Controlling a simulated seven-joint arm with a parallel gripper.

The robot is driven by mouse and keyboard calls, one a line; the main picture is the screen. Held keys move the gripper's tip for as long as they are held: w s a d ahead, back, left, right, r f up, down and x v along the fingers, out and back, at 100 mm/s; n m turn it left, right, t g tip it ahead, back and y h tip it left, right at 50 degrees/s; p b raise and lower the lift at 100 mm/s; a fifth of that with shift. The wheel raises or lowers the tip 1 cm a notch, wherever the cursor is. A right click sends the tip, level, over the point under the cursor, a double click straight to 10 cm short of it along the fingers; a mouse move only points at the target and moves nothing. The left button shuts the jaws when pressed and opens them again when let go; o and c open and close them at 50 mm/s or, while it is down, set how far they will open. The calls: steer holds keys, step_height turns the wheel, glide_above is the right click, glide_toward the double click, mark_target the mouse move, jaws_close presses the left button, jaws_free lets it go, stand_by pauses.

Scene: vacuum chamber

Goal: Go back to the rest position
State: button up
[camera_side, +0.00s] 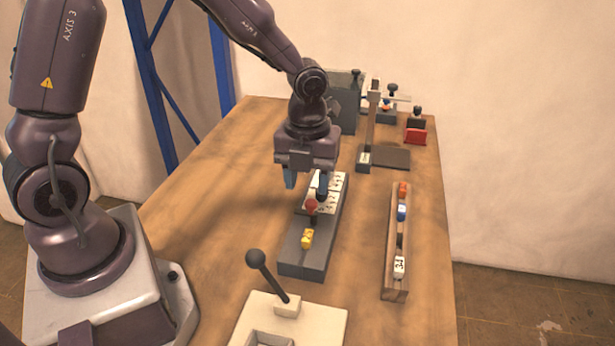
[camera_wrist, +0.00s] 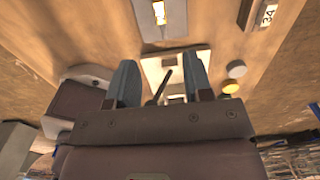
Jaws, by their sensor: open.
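My gripper (camera_side: 306,187) is open, with its two blue-grey fingers apart, pointing down over the long grey block on the table. It shows nothing held between the fingers. The grey block (camera_side: 305,258) carries a white numbered panel (camera_side: 333,190), a red knob (camera_side: 311,205) and a yellow piece (camera_side: 307,238). The right finger hides part of the panel, and I cannot tell whether it touches it. In the wrist view both fingers (camera_wrist: 160,75) stand apart, with the cream lever box (camera_wrist: 187,57) seen between and beyond them.
The cream lever box (camera_side: 321,318) with its tilted black lever (camera_side: 268,276) stands at the front. A wooden rack (camera_side: 392,278) with small blocks lies to the right. A grey box (camera_side: 347,116), a post (camera_side: 371,130) and a red piece (camera_side: 416,136) stand at the back.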

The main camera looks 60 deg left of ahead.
stand_by(0.3)
steer(key=s+a+r+n+t, duration=0.1)
steer(key=s+r+n+t, duration=0.1)
steer(key=s+r+n, duration=0.5)
steer(key=s+a+r+n+t, duration=0.1)
steer(key=s+r+n+t, duration=0.2)
steer(key=s+r+n, duration=0.5)
step_height(320, 180, up, 3)
steer(key=n, duration=1.2)
steer(key=shift+t, duration=0.3)
steer(key=shift+f, duration=0.1)
